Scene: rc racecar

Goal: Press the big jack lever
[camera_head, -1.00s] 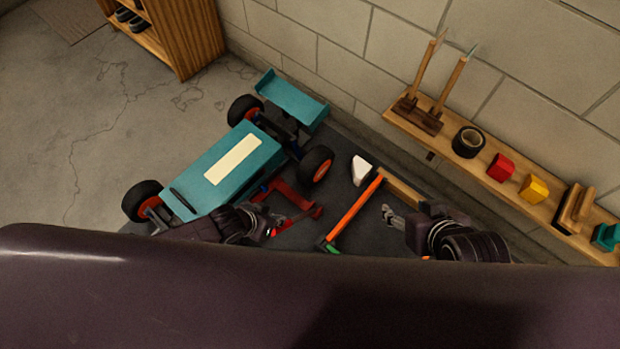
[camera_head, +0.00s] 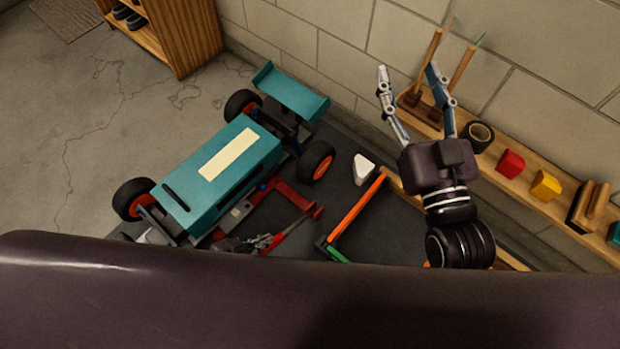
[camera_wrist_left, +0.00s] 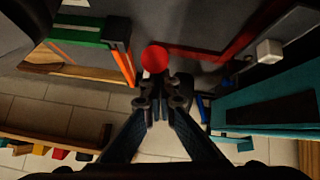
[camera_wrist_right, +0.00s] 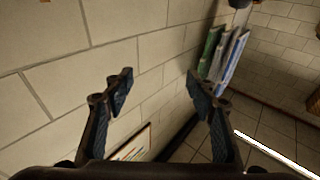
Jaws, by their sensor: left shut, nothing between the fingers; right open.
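The red jack (camera_head: 287,192) lies on the dark mat beside the teal racecar (camera_head: 221,168). In the left wrist view a round red end (camera_wrist_left: 155,58) shows just beyond the shut fingertips (camera_wrist_left: 160,92). I cannot tell whether they touch. My right gripper (camera_head: 414,82) is open and empty, raised in front of the wall shelf; its open fingers also show in the right wrist view (camera_wrist_right: 160,85).
An orange and green frame-like piece (camera_head: 355,212) and a white block (camera_head: 363,169) lie right of the jack. The wall shelf (camera_head: 512,183) holds tape, red and yellow blocks and upright tools. A wooden cabinet (camera_head: 182,35) stands at the back left. Floor left of the car is clear.

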